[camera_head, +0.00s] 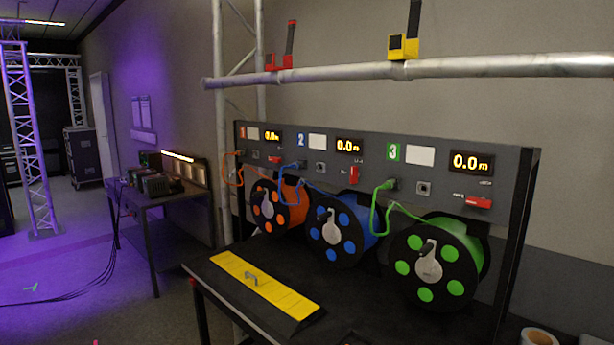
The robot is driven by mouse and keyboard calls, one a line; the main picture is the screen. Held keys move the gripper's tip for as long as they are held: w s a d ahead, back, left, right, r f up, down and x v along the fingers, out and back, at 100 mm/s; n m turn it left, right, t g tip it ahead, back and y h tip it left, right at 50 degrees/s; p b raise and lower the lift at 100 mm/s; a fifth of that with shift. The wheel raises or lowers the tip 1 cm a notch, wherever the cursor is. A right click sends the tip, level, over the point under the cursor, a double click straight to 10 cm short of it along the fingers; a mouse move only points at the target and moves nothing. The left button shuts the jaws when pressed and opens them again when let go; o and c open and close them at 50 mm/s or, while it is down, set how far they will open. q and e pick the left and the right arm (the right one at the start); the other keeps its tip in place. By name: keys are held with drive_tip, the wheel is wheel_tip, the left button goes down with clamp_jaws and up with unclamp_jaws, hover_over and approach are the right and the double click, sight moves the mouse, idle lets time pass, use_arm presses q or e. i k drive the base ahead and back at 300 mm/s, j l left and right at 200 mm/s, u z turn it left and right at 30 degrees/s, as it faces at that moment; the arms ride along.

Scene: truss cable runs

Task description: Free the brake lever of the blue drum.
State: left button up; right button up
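The blue drum (364,230) sits in the middle of three cable drums on the dark bench, with a black face, blue spots and a crank handle. Above it, under the panel number 2 and its 0.0 m display, a small red lever (354,175) stands upright. The red levers of the orange drum (275,159) and the green drum (479,202) lie roughly level. A blue cable end (290,165) runs from the panel to the blue drum. Neither of my grippers is in view.
The orange drum (283,206) and green drum (437,262) flank the blue one closely. A yellow plate with a handle (265,285) lies at the bench front. A metal truss pipe (480,67) with red and yellow clamps crosses above the panel. A side table stands at left.

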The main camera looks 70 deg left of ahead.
sight(354, 174)
drive_tip(key=u, duration=1.75)
